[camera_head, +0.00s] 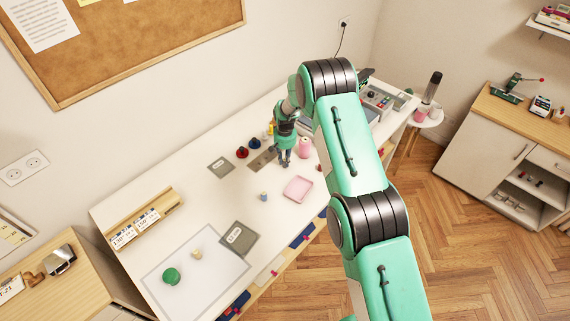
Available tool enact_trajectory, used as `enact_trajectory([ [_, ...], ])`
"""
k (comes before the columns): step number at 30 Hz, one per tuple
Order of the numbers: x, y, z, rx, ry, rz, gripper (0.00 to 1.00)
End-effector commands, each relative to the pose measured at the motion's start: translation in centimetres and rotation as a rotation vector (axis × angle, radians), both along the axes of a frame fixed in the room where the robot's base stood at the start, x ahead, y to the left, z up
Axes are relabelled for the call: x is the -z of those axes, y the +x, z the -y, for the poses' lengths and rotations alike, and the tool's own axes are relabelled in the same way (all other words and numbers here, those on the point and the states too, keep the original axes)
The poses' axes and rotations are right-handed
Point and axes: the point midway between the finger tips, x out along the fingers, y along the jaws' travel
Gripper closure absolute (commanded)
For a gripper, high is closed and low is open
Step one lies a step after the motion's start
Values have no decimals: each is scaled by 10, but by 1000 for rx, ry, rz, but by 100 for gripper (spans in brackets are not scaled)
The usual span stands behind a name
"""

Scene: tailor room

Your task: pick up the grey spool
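A small grey-blue spool (263,196) stands on the white table (207,208), left of a pink tray. It is the closest match I see to the grey spool, but it is too small to be sure. My gripper (285,161) points down over the table, up and to the right of that spool and apart from it. Its fingers are small and dark here. I cannot tell whether they are open or hold something.
Red and dark blue items (242,153) stand left of my gripper, and a pink spool (305,147) right of it. The pink tray (298,189) lies in front. Clear table lies between.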

Motion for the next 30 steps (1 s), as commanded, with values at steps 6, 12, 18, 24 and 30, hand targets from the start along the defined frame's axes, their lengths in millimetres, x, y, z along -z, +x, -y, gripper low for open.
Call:
enact_trajectory([
  [6,0,0,0,0,0,0,95],
  [12,0,0,0,0,0,0,95],
  [18,-5,0,0,0,0,0,95],
  [24,-17,0,0,0,0,1,95],
  [30,-36,-2,0,-1,1,-1,95],
])
